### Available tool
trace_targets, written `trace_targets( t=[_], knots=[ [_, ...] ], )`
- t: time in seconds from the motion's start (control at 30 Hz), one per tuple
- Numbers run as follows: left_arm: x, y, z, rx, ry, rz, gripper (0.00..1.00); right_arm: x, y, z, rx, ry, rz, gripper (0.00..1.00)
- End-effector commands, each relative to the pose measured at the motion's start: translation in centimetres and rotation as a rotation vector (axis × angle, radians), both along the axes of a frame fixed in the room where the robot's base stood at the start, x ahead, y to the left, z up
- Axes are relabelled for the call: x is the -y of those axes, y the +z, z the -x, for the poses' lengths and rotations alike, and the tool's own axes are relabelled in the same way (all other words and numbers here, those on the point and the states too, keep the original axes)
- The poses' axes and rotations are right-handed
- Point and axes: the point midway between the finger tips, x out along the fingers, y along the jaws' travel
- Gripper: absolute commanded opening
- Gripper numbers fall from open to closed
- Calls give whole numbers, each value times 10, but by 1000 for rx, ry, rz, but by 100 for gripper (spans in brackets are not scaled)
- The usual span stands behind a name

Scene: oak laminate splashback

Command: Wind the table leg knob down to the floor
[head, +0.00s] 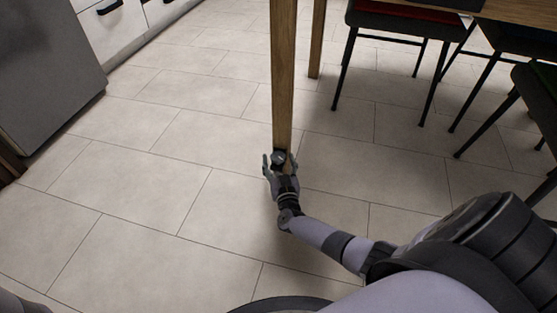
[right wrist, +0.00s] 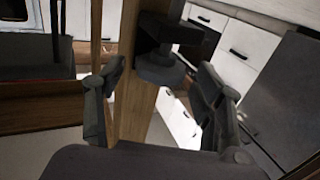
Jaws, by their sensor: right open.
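The table leg (head: 284,80) is a square wooden post that comes down near the middle of the head view. A dark knob (head: 278,157) sits at its lower end. In the right wrist view the knob is a round dark grey disc (right wrist: 158,72) under a dark bracket (right wrist: 168,30) on the wooden leg (right wrist: 135,115). My right gripper (head: 280,162) is open at the foot of the leg, with one finger on each side of the knob. In the right wrist view both fingers show a gap to the knob. My left gripper is not in view.
The tiled floor (head: 140,235) is clear to the left of the leg. Another table leg (head: 316,45) stands behind. Dark chairs (head: 400,38) stand under the table (head: 520,10) at right. A grey appliance (head: 45,75) and white drawers (head: 120,25) stand at left.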

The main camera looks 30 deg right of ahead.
Motion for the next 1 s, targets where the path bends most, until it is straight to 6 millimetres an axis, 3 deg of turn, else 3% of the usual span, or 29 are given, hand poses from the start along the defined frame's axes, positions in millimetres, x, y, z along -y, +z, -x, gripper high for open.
trace_targets(
  t=[0.1, 0.8, 1.0],
  knots=[
    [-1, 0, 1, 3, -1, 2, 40, 0, 0, 0, 0, 0, 0, 62],
    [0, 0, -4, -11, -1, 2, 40, 0, 0, 0, 0, 0, 1, 16],
    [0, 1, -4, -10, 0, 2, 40, 0, 1, 0, 1, -9, 0, 14]
  ],
)
